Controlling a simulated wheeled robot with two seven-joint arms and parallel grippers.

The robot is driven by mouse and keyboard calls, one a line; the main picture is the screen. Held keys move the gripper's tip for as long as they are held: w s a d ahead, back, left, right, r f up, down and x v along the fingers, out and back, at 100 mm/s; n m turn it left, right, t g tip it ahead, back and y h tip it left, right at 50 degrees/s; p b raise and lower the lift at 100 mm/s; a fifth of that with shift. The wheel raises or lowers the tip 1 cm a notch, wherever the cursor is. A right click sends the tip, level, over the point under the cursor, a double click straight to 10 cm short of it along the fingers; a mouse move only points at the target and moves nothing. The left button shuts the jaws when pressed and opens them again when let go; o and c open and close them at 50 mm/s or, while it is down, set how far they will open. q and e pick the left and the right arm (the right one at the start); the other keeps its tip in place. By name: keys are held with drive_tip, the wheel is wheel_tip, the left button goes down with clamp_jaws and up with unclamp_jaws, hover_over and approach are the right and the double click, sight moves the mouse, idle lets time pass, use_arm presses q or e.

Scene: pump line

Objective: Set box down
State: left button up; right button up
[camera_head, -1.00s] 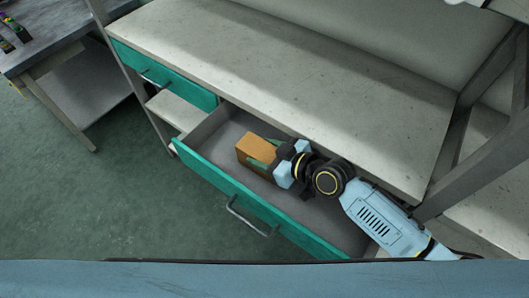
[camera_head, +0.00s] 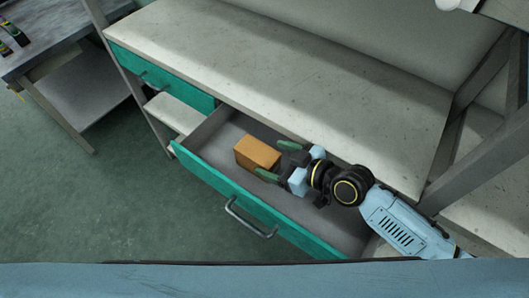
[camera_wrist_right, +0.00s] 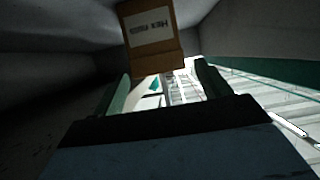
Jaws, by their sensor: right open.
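A small orange-brown box (camera_head: 257,153) rests inside the open drawer (camera_head: 225,185), towards its left end. In the right wrist view the box (camera_wrist_right: 152,35) shows a white label that seems to read "Hex nuts". My right gripper (camera_head: 279,161) is open in the drawer, to the right of the box, with its green fingers apart. In the wrist view the fingers (camera_wrist_right: 163,85) stand below the box with a gap between them and nothing held. My left gripper is not in view.
The grey worktop (camera_head: 290,75) overhangs the back of the drawer. A second teal drawer (camera_head: 160,77) at the left looks shut. The open drawer's front has a metal handle (camera_head: 248,218). Another table (camera_head: 55,50) with small items stands at far left.

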drive_tip(key=v, duration=0.7)
drive_tip(key=shift+d+r, duration=0.2)
drive_tip(key=shift+d, duration=0.05)
drive_tip(key=shift+s, duration=0.15)
